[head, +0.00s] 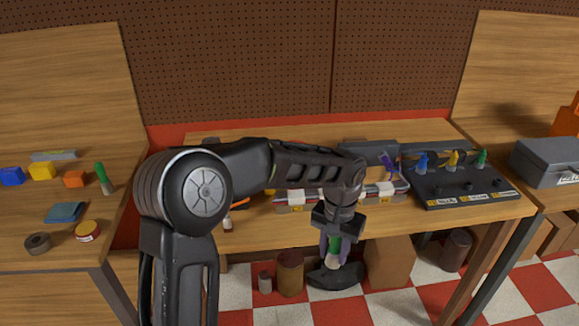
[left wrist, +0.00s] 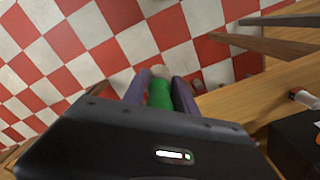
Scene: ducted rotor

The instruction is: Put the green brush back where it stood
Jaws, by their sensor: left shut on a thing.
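My left gripper (head: 333,240) reaches past the front edge of the middle table, pointing down over the floor. It is shut on a green brush (head: 334,248), whose pale end hangs below the fingers. In the left wrist view the brush (left wrist: 160,92) sits between the two purple-grey fingers, its pale tip (left wrist: 159,71) at the far end. Another green-handled thing (head: 101,174) stands on the left table. Which spot the held brush came from cannot be told. My right gripper is out of view.
A black board (head: 465,188) with blue, yellow and green upright pieces lies at the middle table's right. A long rack (head: 290,205) with white blocks is partly behind my arm. A grey toolbox (head: 545,162) stands right. Bins and a cardboard box (head: 388,262) are under the table.

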